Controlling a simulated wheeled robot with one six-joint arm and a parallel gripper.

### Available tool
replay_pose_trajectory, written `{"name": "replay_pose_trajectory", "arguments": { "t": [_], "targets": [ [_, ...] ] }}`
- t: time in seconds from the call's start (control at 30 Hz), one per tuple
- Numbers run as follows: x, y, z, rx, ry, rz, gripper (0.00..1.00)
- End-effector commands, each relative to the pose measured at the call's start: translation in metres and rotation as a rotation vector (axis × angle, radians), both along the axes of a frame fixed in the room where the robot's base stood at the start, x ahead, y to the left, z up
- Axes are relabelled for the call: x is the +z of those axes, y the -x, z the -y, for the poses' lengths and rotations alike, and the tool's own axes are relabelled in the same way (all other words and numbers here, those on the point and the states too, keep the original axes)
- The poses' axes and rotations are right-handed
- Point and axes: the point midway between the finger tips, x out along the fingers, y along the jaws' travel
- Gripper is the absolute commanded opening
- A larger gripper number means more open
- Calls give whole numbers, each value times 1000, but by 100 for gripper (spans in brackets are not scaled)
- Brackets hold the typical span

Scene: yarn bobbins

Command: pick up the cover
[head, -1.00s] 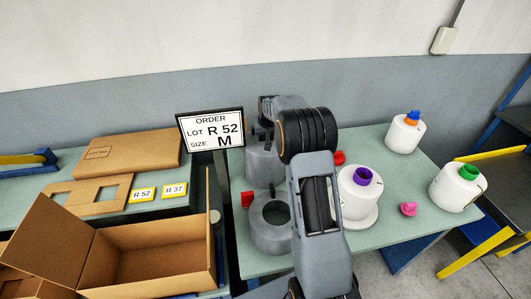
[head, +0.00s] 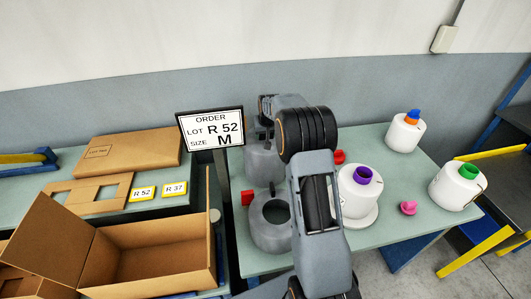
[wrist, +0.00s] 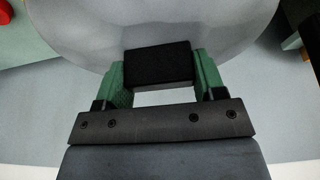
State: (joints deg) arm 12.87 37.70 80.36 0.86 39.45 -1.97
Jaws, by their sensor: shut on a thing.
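The cover (head: 263,167) is a smooth grey, rounded piece at the back left of the right-hand table, partly hidden by my arm in the head view. In the wrist view the grey cover (wrist: 100,30) fills the top of the picture, with a black block-shaped handle (wrist: 158,66) on it. My gripper (wrist: 158,82) has its two green fingers on either side of this handle, shut on it. In the head view my gripper (head: 267,135) is just above the cover, mostly hidden. I cannot tell whether the cover is clear of the table.
A grey round piece with an open top (head: 270,222) stands close in front of the cover. A red block (head: 247,198) is beside them. White bobbins with purple (head: 357,200), blue (head: 401,137) and green (head: 450,192) tops stand to the right. An open carton (head: 160,262) is at left.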

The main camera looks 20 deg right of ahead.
Motion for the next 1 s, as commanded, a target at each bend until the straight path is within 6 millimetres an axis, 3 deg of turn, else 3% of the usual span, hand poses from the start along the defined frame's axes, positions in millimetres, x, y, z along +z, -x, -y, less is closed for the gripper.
{"name": "replay_pose_trajectory", "arguments": {
  "t": [0.43, 0.9, 1.0],
  "targets": [
    [12, 1, 1, -1, 0, 3, 24],
    [10, 83, 16, -2, 1, 2, 24],
    [38, 78, 15, 1, 2, 7, 24]
  ]
}}
